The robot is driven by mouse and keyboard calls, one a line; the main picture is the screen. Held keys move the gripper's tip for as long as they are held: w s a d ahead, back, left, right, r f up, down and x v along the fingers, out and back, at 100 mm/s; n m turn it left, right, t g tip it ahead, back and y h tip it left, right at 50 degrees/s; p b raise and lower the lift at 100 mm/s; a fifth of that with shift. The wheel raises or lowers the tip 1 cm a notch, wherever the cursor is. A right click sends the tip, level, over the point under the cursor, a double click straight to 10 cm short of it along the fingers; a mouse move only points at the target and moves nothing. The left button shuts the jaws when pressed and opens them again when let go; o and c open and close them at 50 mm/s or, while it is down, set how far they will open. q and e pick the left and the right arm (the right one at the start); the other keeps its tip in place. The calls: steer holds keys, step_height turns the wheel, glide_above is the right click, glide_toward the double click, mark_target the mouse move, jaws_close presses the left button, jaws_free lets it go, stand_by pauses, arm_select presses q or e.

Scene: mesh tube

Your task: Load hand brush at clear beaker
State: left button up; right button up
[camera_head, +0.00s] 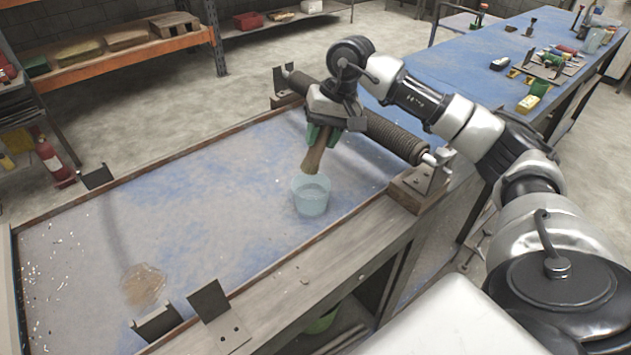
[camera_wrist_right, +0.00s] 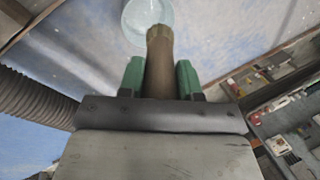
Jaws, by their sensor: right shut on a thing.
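The clear beaker (camera_head: 311,196) stands upright on the blue worn tabletop, near its front edge, and looks empty. It also shows at the top of the right wrist view (camera_wrist_right: 143,12). My right gripper (camera_head: 318,137) is shut on the hand brush (camera_head: 313,160), whose brown end points down toward the beaker. In the right wrist view the brush (camera_wrist_right: 159,62) sits between the two green fingertips, and its far end overlaps the beaker's rim in the picture. The brush's end appears just above the beaker's opening; the exact gap is hard to tell. My left gripper is out of view.
A dark coiled roller (camera_head: 395,135) lies across the table behind my gripper, on a wooden block (camera_head: 418,190). Black metal brackets (camera_head: 209,301) stand at the front edge. A brown stain (camera_head: 143,285) marks the left tabletop, which is otherwise mostly clear.

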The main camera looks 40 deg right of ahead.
steer(key=shift+r, duration=0.1)
steer(key=shift+r+p, duration=1.1)
steer(key=shift+r, duration=0.85)
steer(key=shift+a+f, duration=0.1)
